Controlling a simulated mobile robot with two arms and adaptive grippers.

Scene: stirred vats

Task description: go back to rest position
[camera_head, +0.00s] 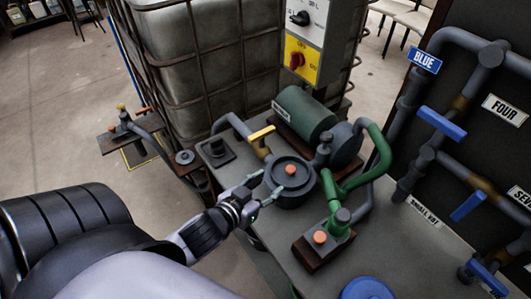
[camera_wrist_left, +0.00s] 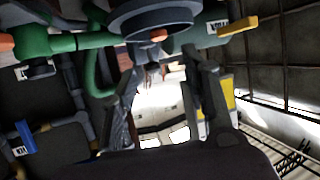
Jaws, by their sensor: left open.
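My left arm comes in from the lower left in the head view. Its gripper (camera_head: 268,184) is open, with its two fingers spread at the near left side of a dark round pump housing (camera_head: 290,172) with an orange centre. The head view does not show clearly whether they touch it. In the left wrist view the open fingers (camera_wrist_left: 168,78) have nothing visible between them, and the round housing (camera_wrist_left: 150,22) hangs across the top of the picture. My right gripper is not in view.
A green motor (camera_head: 306,113) and green pipe (camera_head: 372,165) stand beside the housing on the grey bench. A yellow-handled valve (camera_head: 261,134) is close behind the gripper. A caged tank (camera_head: 200,60) stands behind. Blue-handled pipes (camera_head: 442,123) are at right. Open floor (camera_head: 50,130) lies left.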

